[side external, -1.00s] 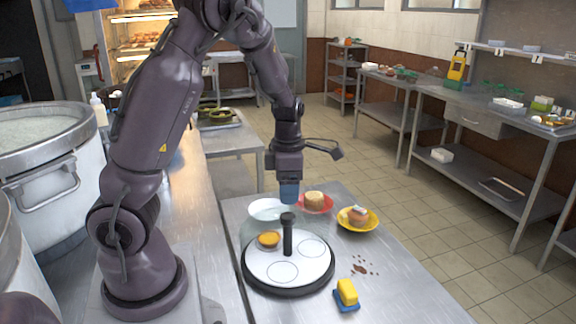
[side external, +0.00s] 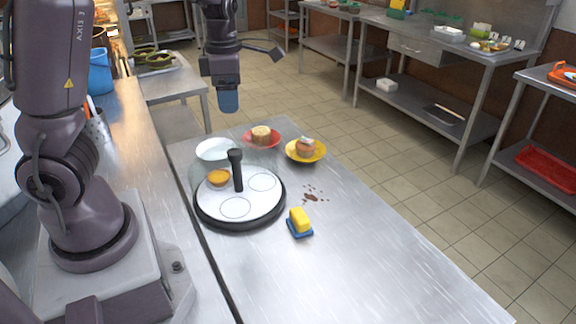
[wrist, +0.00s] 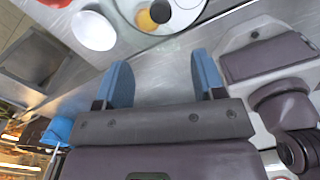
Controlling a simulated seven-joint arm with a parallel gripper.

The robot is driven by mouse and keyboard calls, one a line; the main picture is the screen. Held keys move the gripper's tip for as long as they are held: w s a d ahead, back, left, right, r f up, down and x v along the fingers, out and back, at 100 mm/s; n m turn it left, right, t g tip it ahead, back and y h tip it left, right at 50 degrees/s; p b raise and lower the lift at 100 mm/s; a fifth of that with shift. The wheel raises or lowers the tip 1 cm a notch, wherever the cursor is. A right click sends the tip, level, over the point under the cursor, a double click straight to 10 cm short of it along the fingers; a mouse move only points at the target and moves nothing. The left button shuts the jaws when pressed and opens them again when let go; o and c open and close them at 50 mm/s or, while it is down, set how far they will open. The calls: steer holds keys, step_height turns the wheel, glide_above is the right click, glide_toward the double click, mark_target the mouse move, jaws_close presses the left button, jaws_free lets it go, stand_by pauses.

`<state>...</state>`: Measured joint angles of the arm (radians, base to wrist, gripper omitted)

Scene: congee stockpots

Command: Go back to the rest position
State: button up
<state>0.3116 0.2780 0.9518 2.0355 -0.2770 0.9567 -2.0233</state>
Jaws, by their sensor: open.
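My gripper (side external: 228,102) hangs in the air above the far end of the steel table, fingers pointing down. In the wrist view, its two blue fingers (wrist: 163,76) stand wide apart with nothing between them. Below and nearer the camera is a round white tray (side external: 213,207) with a black rim, an upright black handle (side external: 236,172) and marked circles. An orange-yellow tart (side external: 218,177) sits on its left side; it also shows in the wrist view (wrist: 146,21).
Behind the tray stand an empty white plate (side external: 214,149), a red plate (side external: 275,142) with a cake and a yellow plate (side external: 319,154) with a cupcake. A yellow-and-blue sponge (side external: 299,222) lies by brown spots (side external: 312,195). The table's front right (side external: 380,260) is clear.

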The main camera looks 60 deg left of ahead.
steer(key=s+d+r+m+t, duration=0.2)
steer(key=d+m, duration=0.6)
steer(key=m, duration=0.8)
steer(key=s+d+r+m+t, duration=0.3)
steer(key=s+d+r+m, duration=0.4)
steer(key=m, duration=0.9)
steer(key=shift+s+d+r+t, duration=0.2)
steer(key=shift+d+r+t, duration=0.15)
steer(key=shift+d, duration=0.65)
